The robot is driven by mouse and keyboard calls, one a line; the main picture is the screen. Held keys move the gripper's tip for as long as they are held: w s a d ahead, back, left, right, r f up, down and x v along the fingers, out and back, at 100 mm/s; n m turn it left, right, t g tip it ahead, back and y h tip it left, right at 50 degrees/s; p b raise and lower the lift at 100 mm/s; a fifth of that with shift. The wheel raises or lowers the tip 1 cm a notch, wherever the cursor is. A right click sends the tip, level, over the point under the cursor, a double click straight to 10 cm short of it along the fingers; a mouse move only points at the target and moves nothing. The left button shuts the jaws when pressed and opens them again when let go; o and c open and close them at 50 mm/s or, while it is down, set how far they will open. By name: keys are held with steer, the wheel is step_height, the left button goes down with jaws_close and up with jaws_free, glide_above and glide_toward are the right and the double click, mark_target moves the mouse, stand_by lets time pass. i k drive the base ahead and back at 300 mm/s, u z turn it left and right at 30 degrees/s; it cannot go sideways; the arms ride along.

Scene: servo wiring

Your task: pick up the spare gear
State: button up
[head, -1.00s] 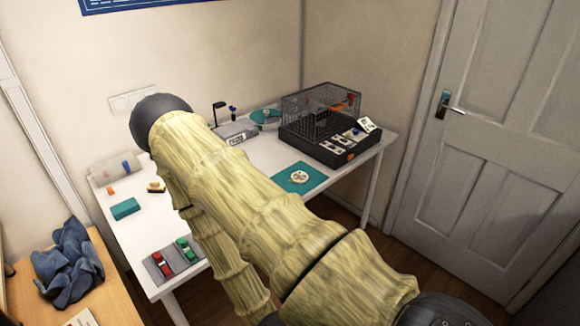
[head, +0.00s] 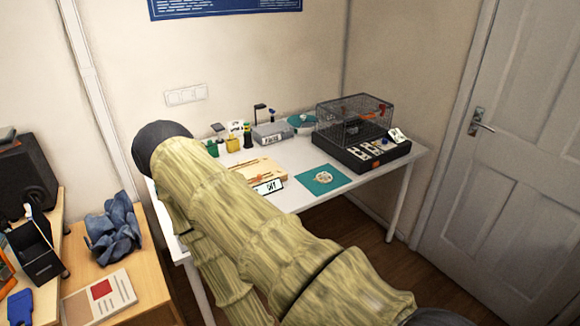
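A small pale round part (head: 323,177), which may be the spare gear, lies on a teal mat (head: 312,186) at the front right of the white table (head: 382,181). It is too small to make out teeth. My arm, in a yellowish ribbed cover, crosses the middle of the view and hides the left and front of the table. My gripper is not in view.
A black-based wire cage box (head: 358,124) stands at the table's back right. A wooden board (head: 262,170) with a small sign, a grey box (head: 270,134) and several small containers stand behind my arm. A wooden desk with blue cloth (head: 113,232) is at left.

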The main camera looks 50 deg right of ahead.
mark_target(324, 175)
steer(key=u, duration=0.6)
steer(key=i, duration=1.9)
steer(key=z, duration=3.3)
steer(key=i, duration=1)
steer(key=z, duration=0.05)
